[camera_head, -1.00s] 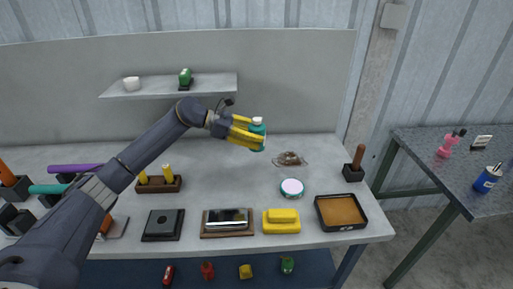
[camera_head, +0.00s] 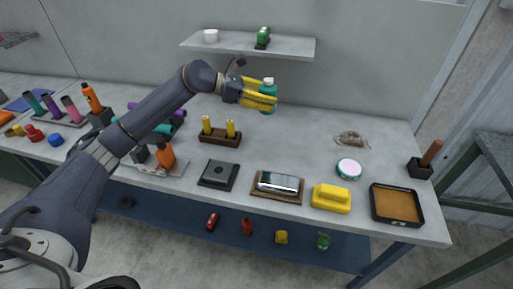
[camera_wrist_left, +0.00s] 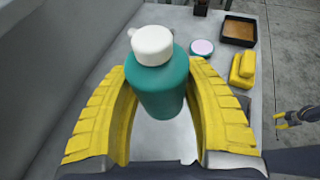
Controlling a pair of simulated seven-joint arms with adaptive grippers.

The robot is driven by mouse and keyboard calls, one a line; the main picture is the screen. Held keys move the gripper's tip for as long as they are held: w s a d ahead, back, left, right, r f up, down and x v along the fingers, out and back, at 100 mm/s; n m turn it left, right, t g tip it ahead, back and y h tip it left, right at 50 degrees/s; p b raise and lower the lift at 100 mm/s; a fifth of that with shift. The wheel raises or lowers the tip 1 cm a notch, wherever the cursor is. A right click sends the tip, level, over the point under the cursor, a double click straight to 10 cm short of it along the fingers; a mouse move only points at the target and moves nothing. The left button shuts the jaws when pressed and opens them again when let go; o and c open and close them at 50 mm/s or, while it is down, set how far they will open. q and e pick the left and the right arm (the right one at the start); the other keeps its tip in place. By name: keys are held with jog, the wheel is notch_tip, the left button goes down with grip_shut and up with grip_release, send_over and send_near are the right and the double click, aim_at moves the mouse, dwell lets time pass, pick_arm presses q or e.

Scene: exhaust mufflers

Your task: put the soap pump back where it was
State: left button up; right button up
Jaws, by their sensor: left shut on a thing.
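The soap pump (camera_head: 268,94) is a teal bottle; its white pump top shows in the left wrist view, where the bottle (camera_wrist_left: 160,85) stands between the yellow fingers. My left gripper (camera_head: 262,96) is shut on the bottle's body and holds it roughly upright, in front of and below the wall shelf. Whether its base touches the bench is hidden.
The shelf (camera_head: 220,43) holds a white cup (camera_head: 211,36) and a green item (camera_head: 263,38). On the bench are a wooden holder with yellow pieces (camera_head: 221,138), a round tin (camera_head: 349,169), a yellow block (camera_head: 331,198) and a black tray (camera_head: 397,205).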

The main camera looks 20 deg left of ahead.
pick_arm(q)
notch_tip(320, 180, down, 19)
jog(key=shift+f, duration=0.15)
dwell(0.5)
jog(key=shift+d+f, duration=0.1)
jog(key=shift+f, duration=0.1)
jog(key=o, duration=1.4)
jog(key=shift+c, duration=0.2)
jog(key=shift+r, duration=0.1)
jog(key=shift+r, duration=0.1)
jog(key=shift+v, duration=2)
